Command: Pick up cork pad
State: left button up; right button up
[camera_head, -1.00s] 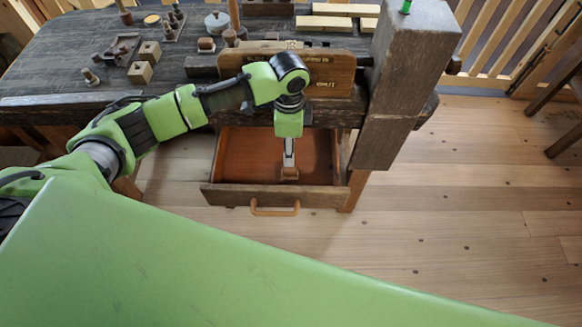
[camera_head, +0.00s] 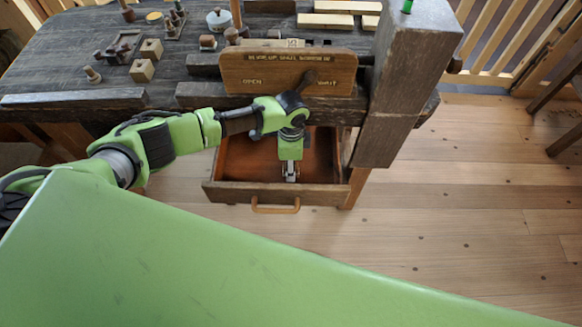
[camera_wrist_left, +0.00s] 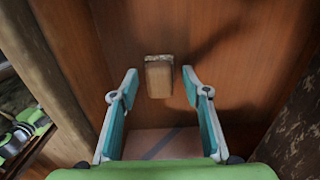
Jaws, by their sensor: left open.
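A small tan block, which looks like the cork pad (camera_wrist_left: 158,78), is on the reddish-brown floor of the open drawer (camera_head: 230,158). In the left wrist view it lies between the two spread fingertips of my left gripper (camera_wrist_left: 160,86), with clear space on both sides. My left gripper reaches down into the drawer in the head view (camera_head: 291,174), open and empty. There the gripper hides most or all of the block. I cannot tell the exact height of the fingertips above the drawer floor. My right gripper is not in view.
The drawer front with its handle (camera_head: 275,209) is on the near side. A wooden board (camera_head: 286,73) marked OPEN and SHUT stands above the drawer. A thick post (camera_head: 396,90) rises at the right. Several turned pieces and blocks stand on the dark bench (camera_head: 80,45).

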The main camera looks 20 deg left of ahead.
pick_arm(q)
jog(key=c, duration=1.1)
jog(key=shift+r, duration=0.55)
jog(key=s+d+r+b, duration=0.1)
jog(key=s+d+r, duration=0.6)
jog(key=s+r, duration=0.5)
jog(key=shift+d, duration=0.15)
